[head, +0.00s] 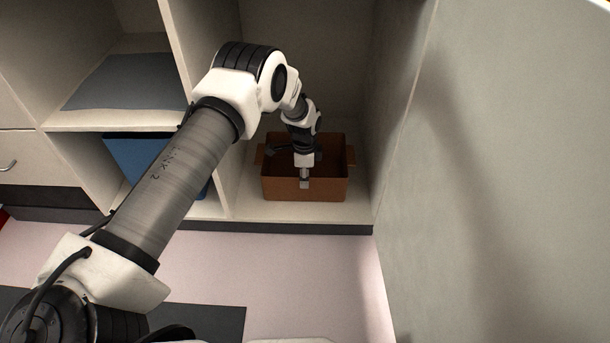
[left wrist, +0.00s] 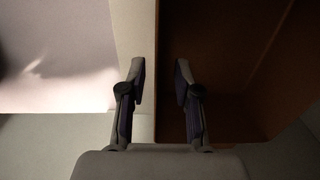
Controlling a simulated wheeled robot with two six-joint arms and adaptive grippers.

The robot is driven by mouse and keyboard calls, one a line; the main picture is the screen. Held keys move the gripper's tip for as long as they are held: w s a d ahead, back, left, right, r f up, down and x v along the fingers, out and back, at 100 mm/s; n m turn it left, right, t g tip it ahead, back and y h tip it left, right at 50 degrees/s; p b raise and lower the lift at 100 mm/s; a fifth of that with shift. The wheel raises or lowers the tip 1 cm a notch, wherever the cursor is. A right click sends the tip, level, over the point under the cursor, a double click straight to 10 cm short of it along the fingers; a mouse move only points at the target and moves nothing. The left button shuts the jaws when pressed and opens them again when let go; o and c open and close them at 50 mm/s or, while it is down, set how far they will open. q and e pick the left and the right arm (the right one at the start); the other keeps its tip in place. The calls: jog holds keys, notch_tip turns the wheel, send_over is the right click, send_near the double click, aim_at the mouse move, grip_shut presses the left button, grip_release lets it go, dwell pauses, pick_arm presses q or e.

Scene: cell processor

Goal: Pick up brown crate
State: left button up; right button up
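The brown crate (head: 327,190) stands upright on the bottom shelf of the right compartment, with a handle on each side. My left arm reaches down to it. My left gripper (head: 304,182) is at the middle of the crate's front wall. In the left wrist view my left gripper (left wrist: 162,80) is open, with a gap between its fingers. The rim of the brown crate (left wrist: 235,60) runs between them, one finger over the crate's inside and the other outside it. Whether the fingers touch the wall I cannot tell. My right gripper is not in view.
A blue crate (head: 137,155) stands in the compartment to the left, partly hidden by my arm. A grey sheet (head: 125,82) lies on the shelf above it. A tall pale panel (head: 500,180) closes off the right. The pinkish floor (head: 310,280) in front is mostly free.

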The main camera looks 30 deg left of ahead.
pick_arm(q)
jog(key=b, duration=0.2)
send_over(304, 201)
notch_tip(304, 201, down, 4)
jog(key=shift+w+f, duration=0.1)
jog(key=shift+f, duration=0.1)
jog(key=shift+r, duration=0.2)
grip_shut()
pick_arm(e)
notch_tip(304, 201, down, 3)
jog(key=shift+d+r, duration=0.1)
pick_arm(q)
notch_tip(304, 201, up, 10)
jog(key=p, duration=0.5)
jog(key=shift+p, duration=0.4)
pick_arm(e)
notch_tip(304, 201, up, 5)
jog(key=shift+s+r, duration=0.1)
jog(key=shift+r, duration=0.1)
